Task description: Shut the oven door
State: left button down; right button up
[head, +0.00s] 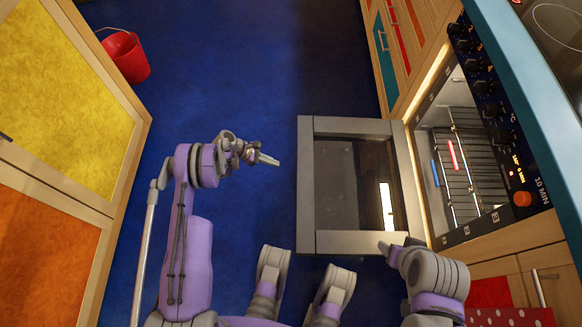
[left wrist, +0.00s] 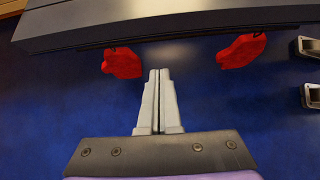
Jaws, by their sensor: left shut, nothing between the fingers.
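The oven door (head: 309,190) hangs open and lies roughly flat, its grey frame and glass pane reaching left from the lit oven (head: 468,160). My left gripper (head: 277,161) is shut and empty, just left of the door's outer edge and pointing towards it. In the left wrist view my left fingers (left wrist: 158,100) are pressed together below a long dark edge (left wrist: 150,25), which looks like the door's outer edge. My right gripper (head: 388,249) is at the door's near corner by the oven; its fingers are mostly hidden, and contact is unclear.
Blue floor is clear left of the door. A red bucket (head: 125,58) stands at the far left by yellow and orange cabinets (head: 60,90). Black knobs line the oven's control panel (head: 500,120) under the blue counter (head: 520,80). Two small red things (left wrist: 122,62) flank my left fingers.

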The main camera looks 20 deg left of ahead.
pick_arm(q)
jog(key=f+b+x, duration=0.1)
jog(key=b+x, duration=0.2)
jog(key=x, duration=0.8)
jog(key=r, duration=0.4)
jog(key=shift+s+a+r, duration=0.25)
jog(key=shift+a+r, duration=0.1)
jog(key=shift+r, duration=0.05)
jog(key=shift+r, duration=0.1)
